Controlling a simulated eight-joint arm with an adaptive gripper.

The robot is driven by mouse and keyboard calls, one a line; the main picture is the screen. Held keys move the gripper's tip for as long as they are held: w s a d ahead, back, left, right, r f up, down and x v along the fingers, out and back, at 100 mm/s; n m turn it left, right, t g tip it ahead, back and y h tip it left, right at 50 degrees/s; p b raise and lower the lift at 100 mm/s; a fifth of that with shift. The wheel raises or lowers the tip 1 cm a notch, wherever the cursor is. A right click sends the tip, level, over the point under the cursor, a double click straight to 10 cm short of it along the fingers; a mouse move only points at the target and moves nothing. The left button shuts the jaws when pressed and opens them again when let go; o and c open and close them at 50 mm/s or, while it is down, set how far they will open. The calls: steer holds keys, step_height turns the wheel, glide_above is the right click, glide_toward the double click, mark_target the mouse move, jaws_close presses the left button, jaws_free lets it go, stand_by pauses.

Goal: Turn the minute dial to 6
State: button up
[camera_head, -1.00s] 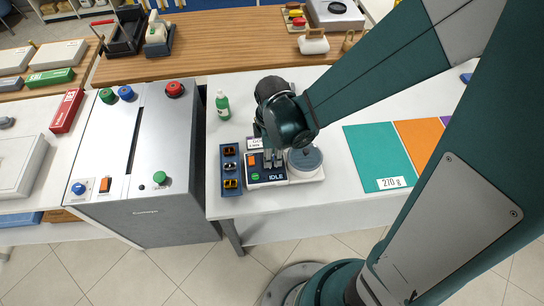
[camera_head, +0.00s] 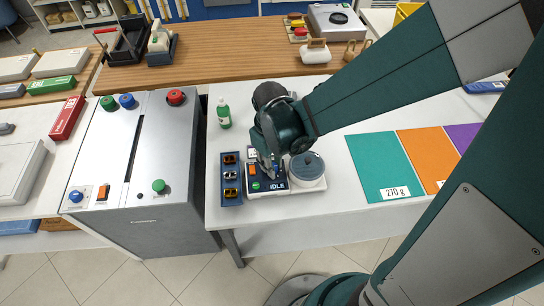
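A small dark-blue control unit (camera_head: 282,190) sits near the front edge of the white table. Its face carries an "IDLE" label, a green button (camera_head: 256,185) and an orange switch (camera_head: 251,169). A white display (camera_head: 251,154) shows at its upper left, partly covered. A grey round pot-like part (camera_head: 307,167) stands on a white base at its right. My gripper (camera_head: 268,168) points down over the upper middle of the unit. It hides that part of the face, and I cannot make out the minute dial. Finger opening and contact are too small to tell.
A blue tray (camera_head: 231,197) with several small clips stands just left of the unit. A green bottle (camera_head: 224,114) stands behind it. A grey machine (camera_head: 162,140) with coloured buttons is further left. Coloured sheets (camera_head: 380,162) lie at the right.

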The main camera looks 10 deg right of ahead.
steer(key=m, duration=0.6)
steer(key=shift+b, duration=0.3)
steer(key=m, duration=0.6)
steer(key=o, duration=0.6)
steer(key=shift+r, duration=0.1)
steer(key=shift+w+a+r, duration=0.1)
steer(key=shift+r, duration=2.85)
steer(key=shift+w+a+r, duration=0.1)
steer(key=shift+r, duration=2.85)
